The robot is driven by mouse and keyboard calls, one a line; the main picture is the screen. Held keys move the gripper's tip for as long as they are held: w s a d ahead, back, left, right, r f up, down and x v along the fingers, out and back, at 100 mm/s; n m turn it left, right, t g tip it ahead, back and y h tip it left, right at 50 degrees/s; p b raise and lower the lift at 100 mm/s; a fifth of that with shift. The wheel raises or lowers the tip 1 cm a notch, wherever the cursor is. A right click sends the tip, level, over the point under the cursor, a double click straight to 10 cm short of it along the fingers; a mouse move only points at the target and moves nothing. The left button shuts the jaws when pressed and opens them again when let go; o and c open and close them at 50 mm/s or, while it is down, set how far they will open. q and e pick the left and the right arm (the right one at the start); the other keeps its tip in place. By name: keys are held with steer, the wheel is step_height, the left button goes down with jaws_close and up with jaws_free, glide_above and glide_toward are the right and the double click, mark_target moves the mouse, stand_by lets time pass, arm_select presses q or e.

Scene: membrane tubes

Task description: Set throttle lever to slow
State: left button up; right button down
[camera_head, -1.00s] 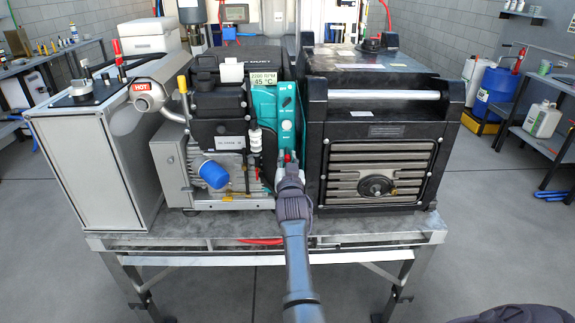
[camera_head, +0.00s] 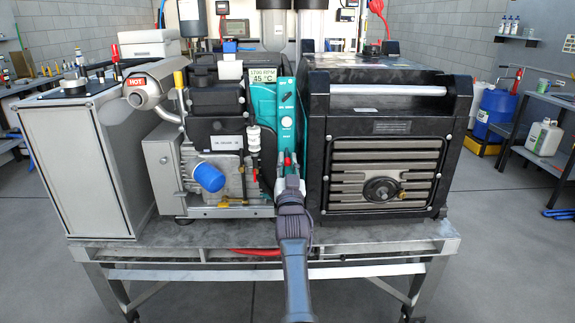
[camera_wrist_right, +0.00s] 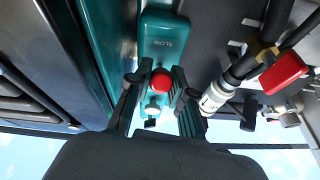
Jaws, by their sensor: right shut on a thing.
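The throttle lever has a red knob (camera_wrist_right: 161,80). It sits on the teal panel (camera_head: 287,115) between the engine and the black generator housing. My right gripper (camera_head: 289,182) reaches up to the lower part of this panel. In the right wrist view my right gripper (camera_wrist_right: 158,90) has its two fingers closed on either side of the red knob. A teal plate marked SLOW (camera_wrist_right: 163,43) lies just beyond the fingertips. The lever's shaft is partly hidden by the fingers. A small display (camera_head: 267,75) above the panel shows an rpm figure, hard to read, and 45 °C. My left gripper is out of view.
The black generator housing (camera_head: 383,125) stands close to the right of my right gripper. On the left are the engine with a blue cap (camera_head: 208,177) and a muffler marked HOT (camera_head: 146,88). All stand on a metal table (camera_head: 385,232).

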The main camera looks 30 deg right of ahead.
mark_target(287, 123)
steer(key=c, duration=1.3)
jaws_free()
steer(key=shift+r, duration=0.1)
steer(key=shift+o, duration=1.4)
steer(key=shift+w, duration=0.1)
step_height(287, 123, up, 10)
steer(key=shift+f, duration=0.1)
